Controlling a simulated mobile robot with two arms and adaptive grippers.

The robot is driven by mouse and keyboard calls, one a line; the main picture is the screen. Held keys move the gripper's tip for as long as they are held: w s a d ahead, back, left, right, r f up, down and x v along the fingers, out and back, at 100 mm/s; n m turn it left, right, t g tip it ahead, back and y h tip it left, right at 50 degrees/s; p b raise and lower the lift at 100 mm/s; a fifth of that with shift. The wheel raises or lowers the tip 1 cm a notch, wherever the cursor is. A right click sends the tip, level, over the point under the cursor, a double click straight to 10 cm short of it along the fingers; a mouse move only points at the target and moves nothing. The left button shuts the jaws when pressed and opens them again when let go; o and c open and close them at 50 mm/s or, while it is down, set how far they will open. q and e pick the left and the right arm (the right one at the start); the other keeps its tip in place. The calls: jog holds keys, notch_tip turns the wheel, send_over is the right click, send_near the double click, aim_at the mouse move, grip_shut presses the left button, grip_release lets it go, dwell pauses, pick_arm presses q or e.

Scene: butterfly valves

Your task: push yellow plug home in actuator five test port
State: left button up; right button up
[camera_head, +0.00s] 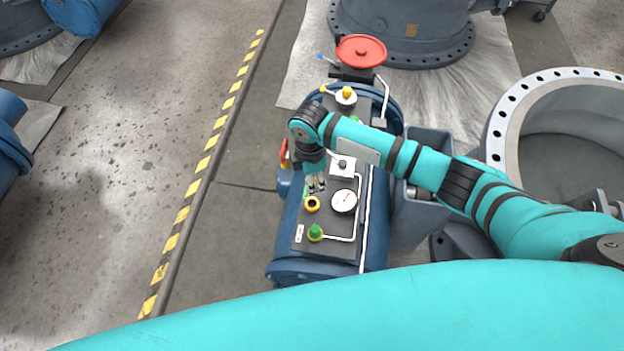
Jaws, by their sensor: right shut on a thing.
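The blue actuator (288,232) stands in the middle with a dark panel on top. On the panel's near part is a yellow ring-shaped part (311,203) with a dark centre; I cannot tell whether it is an open port or a plug. My right gripper (316,187) points down just behind this ring, fingers close together on something small that I cannot make out. A gap or contact between fingertips and ring cannot be told. A yellow cap (347,91) sits on a white fitting at the panel's far end. My left gripper is not in view.
A green plug (315,231) sits in a yellow collar in front of the ring. A white gauge (344,201) and thin pipes stand close on the right. A red handwheel (361,52) is behind. A grey bin (408,225) stands right of the actuator.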

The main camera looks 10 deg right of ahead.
jog(key=shift+f+b, duration=0.5)
jog(key=shift+f, duration=0.1)
notch_tip(320, 180, down, 4)
jog(key=b, duration=0.4)
jog(key=shift+r, duration=0.1)
jog(key=shift+f+b, duration=0.5)
jog(key=shift+f, duration=0.45)
jog(key=shift+f+p, duration=0.1)
jog(key=shift+p, duration=0.2)
jog(key=shift+f+p, duration=0.1)
jog(key=shift+p, duration=0.5)
jog(key=shift+s+f, duration=0.1)
jog(key=shift+f, duration=0.55)
grip_shut()
dwell(0.7)
jog(key=shift+f, duration=0.4)
dwell(0.9)
